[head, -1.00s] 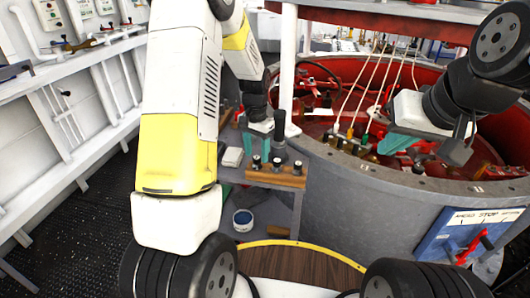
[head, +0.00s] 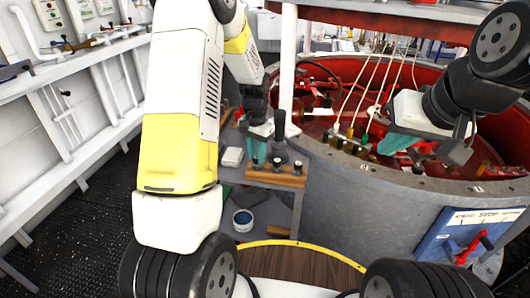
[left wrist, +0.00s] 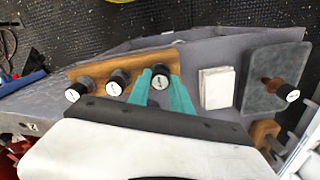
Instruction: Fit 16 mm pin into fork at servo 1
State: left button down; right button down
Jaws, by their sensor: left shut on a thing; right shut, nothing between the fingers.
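A wooden block (head: 285,178) on the grey bench holds a row of dark pins with white-labelled tops. The labels are too small to read. My left gripper (head: 265,150) is over the block's left end. In the left wrist view, its teal fingers are shut on the end pin (left wrist: 160,83), by the white box; I cannot tell whether it is still seated. Two other pins (left wrist: 114,86) (left wrist: 73,94) stand beside it. My right gripper (head: 398,144) is shut and empty over the red well. I cannot make out the fork at servo 1.
A white box (head: 232,157) is on the bench left of the block. A grey pad (left wrist: 268,68) carries another labelled pin. The red well (head: 345,75) has a grey rim, hanging cords and crowded fittings.

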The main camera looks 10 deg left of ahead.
pick_arm(q)
jog(key=shift+r, duration=2.7)
